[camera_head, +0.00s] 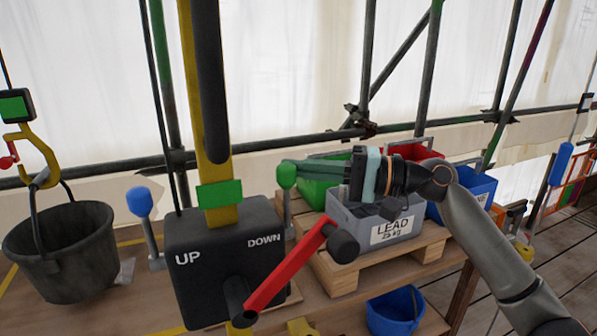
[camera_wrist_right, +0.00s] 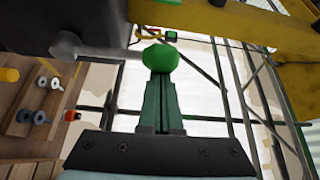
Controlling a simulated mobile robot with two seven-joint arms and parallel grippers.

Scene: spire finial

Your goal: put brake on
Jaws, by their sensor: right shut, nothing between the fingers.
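A black winch box (camera_head: 190,275) marked UP and DOWN stands at the front. A lever with a green knob (camera_head: 287,176) stands upright at its right side, and a lever with a blue knob (camera_head: 139,202) stands at its left. No label reading brake shows on either. My right gripper (camera_head: 290,166) is shut and empty, reaching in from the right. Its fingertips are at the green knob, which also shows beyond the tips in the right wrist view (camera_wrist_right: 160,58). I cannot tell whether they touch. My left gripper is out of view.
A red crank arm (camera_head: 288,268) with a black handle angles up across the box's front right. A black bucket (camera_head: 60,250) hangs from a yellow hook (camera_head: 40,165) at left. A grey LEAD crate (camera_head: 375,222) stands on a pallet beneath my right wrist. Scaffold poles stand behind.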

